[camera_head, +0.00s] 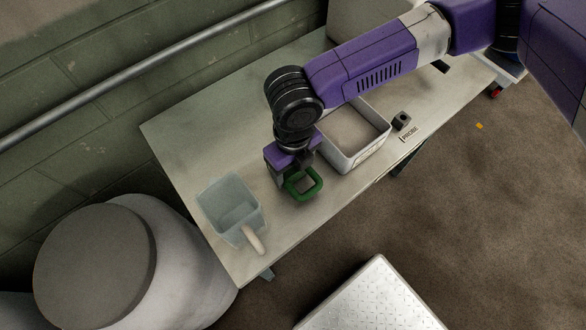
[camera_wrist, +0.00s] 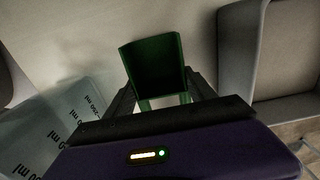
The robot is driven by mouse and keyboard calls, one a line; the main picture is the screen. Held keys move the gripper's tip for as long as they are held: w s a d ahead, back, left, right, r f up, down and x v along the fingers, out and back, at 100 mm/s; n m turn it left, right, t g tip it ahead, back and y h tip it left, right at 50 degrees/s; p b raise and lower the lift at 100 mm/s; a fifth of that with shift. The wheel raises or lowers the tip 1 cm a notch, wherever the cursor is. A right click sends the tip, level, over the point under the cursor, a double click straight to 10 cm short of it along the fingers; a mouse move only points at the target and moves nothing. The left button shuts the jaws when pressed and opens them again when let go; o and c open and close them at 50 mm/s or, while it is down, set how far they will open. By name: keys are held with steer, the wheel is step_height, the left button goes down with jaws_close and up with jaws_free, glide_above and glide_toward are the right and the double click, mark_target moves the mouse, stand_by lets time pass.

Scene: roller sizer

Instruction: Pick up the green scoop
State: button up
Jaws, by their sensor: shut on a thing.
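The green scoop (camera_head: 303,184) is at my gripper, over the table between a clear jug and a white bin. It is a small, open, square-mouthed scoop. In the wrist view the scoop (camera_wrist: 155,68) stands between the two dark fingers of my gripper (camera_wrist: 160,98), which is shut on it. In the head view my gripper (camera_head: 292,178) points down at the table and covers the left part of the scoop. I cannot tell whether the scoop touches the table.
The clear measuring jug (camera_head: 232,208) with a pale handle is close on the left. The white bin (camera_head: 354,140) is close on the right. A small dark block (camera_head: 401,121) lies beside it near a PROBE label. The table (camera_head: 190,155) backs onto a wall with a pipe.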

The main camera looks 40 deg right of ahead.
step_height(320, 180, up, 19)
steer(key=shift+r, duration=0.15)
stand_by(0.7)
